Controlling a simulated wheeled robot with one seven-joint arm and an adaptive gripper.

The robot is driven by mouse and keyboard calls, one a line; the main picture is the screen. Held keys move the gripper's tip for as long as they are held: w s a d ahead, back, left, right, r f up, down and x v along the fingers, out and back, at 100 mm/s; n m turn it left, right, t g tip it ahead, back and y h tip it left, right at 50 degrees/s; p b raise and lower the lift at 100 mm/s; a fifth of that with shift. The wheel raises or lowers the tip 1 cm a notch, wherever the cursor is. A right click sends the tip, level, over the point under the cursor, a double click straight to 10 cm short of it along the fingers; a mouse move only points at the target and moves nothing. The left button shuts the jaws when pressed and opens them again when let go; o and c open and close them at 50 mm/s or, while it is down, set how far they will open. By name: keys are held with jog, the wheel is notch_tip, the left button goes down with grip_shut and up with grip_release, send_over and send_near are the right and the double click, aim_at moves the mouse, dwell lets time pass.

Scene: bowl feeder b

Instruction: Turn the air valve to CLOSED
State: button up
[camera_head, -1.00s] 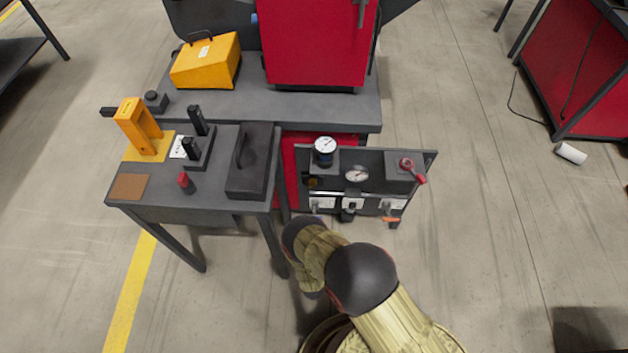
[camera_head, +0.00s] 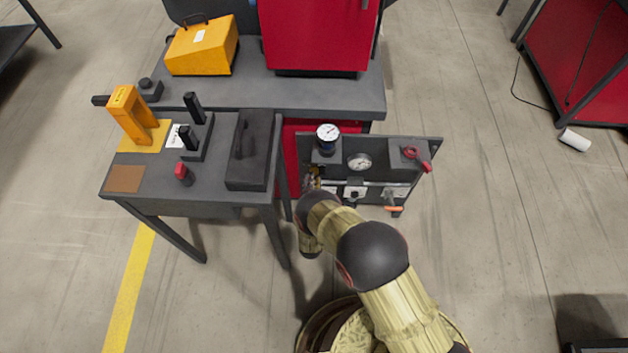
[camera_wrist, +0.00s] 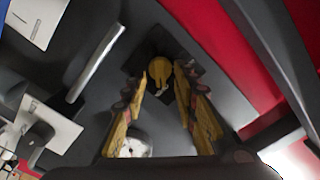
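The dark panel (camera_head: 385,145) at the front of the bench carries several fittings. A yellow round knob (camera_wrist: 159,71) on a dark square mount shows in the wrist view; I cannot tell if it is the air valve. A red-handled lever (camera_head: 424,164) sits at the panel's upper right, in the head view. My gripper (camera_wrist: 163,84) is open, with its yellow fingers spread on either side of the knob's near side. Contact cannot be told. In the head view my gripper is small and partly hidden by my arm at the panel's left edge. Any OPEN or CLOSED marking is unreadable.
An orange handle (camera_head: 393,208) hangs low on the right. A side table (camera_head: 215,180) with fixtures stands close on the left.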

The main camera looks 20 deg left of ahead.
jog(key=shift+x, duration=0.75)
jog(key=c, duration=0.3)
jog(key=c, duration=0.4)
grip_shut()
